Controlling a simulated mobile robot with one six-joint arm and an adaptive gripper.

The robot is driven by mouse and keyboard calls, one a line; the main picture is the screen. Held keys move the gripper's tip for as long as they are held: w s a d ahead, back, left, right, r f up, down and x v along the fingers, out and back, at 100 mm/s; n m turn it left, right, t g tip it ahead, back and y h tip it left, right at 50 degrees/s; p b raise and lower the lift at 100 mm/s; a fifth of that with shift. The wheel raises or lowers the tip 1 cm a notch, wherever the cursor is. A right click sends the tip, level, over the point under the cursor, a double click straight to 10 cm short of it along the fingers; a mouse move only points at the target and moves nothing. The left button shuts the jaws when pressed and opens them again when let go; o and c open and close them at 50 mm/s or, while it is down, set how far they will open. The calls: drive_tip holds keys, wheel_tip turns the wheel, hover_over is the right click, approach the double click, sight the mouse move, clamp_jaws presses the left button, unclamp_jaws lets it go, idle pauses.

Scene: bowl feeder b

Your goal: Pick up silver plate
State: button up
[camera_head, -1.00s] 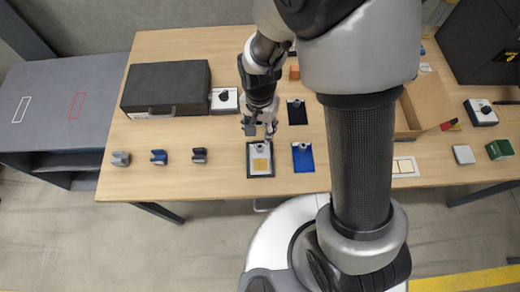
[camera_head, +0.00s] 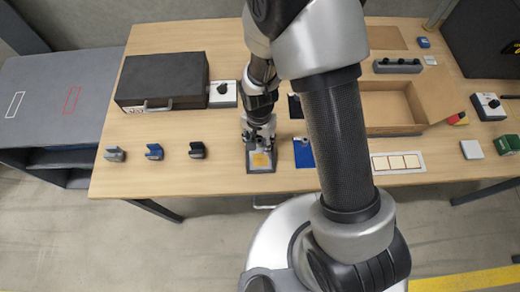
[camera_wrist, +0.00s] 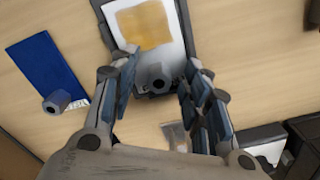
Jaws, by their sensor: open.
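The silver plate (camera_head: 261,166) lies flat on a black base near the front edge of the table. It has a gold-brown square in its middle and a round grey knob at its far end. The plate also shows in the wrist view (camera_wrist: 172,50), with the knob (camera_wrist: 160,77) at its lower edge. My gripper (camera_head: 258,141) is low over the plate's knob end and partly hides it. In the wrist view my gripper (camera_wrist: 160,68) is open, with its fingers on either side of the knob. I cannot tell whether they touch it.
A blue plate (camera_head: 304,158) with its own knob lies just right. Grey (camera_head: 115,154), blue (camera_head: 154,152) and dark (camera_head: 197,150) blocks stand left. A black case (camera_head: 163,78) and an open cardboard box (camera_head: 395,128) stand farther back.

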clamp_jaws()
idle(0.4)
drive_tip(key=shift+r, duration=0.1)
